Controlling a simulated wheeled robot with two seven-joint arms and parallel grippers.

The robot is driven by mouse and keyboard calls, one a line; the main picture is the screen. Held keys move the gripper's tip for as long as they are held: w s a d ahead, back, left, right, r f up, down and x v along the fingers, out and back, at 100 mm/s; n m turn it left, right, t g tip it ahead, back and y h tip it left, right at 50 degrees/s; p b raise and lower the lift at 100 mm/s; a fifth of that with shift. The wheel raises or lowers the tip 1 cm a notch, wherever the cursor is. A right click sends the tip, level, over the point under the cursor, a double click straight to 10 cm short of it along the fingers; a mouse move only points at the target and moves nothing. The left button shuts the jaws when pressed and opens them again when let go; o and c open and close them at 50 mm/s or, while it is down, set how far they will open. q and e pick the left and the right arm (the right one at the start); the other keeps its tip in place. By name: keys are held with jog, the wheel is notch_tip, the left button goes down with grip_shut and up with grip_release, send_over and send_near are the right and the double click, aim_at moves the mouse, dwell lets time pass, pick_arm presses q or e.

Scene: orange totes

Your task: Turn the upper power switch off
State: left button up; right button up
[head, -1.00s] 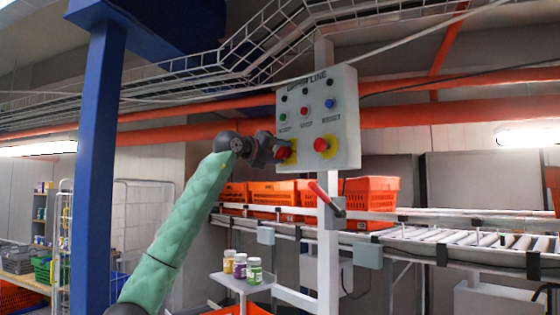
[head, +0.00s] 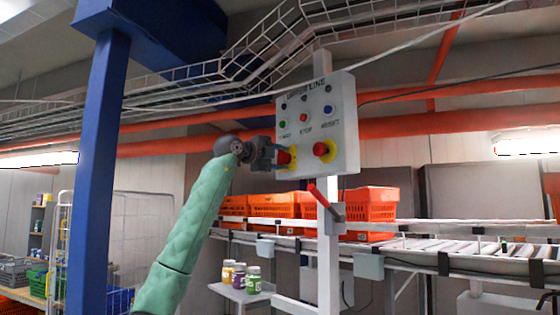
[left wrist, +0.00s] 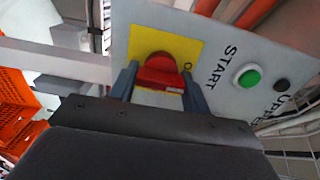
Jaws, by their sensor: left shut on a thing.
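The grey control panel (head: 346,110) stands on a white post. It carries two red rotary switches on yellow plates, side by side. My left gripper (head: 283,157) is at the left switch (head: 284,158) and partly hides it in the head view. In the left wrist view, my left gripper (left wrist: 160,88) is shut on this red switch (left wrist: 161,73), one finger on each side. The letter O shows on the yellow plate (left wrist: 188,50). The right switch (head: 321,149) is free. My right gripper is not in view.
A green START button (left wrist: 249,77) sits close to the held switch. A red-handled lever (head: 322,197) is on the post below the panel. Orange totes (head: 370,204) stand on the conveyor behind.

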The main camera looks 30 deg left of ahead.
aim_at(278, 158)
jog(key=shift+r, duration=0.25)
pick_arm(q)
jog(key=o, duration=1)
jog(key=shift+w, duration=0.1)
jog(key=shift+c, duration=0.2)
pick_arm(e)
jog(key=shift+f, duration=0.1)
pick_arm(q)
jog(key=shift+s, duration=0.25)
jog(key=b+v, duration=0.3)
jog(key=v, duration=0.3)
jog(key=shift+s+a+f, duration=0.1)
jog(key=shift+s+a, duration=0.05)
jog(key=shift+s, duration=0.15)
jog(key=shift+s+a, duration=0.1)
jog(key=shift+s, duration=0.25)
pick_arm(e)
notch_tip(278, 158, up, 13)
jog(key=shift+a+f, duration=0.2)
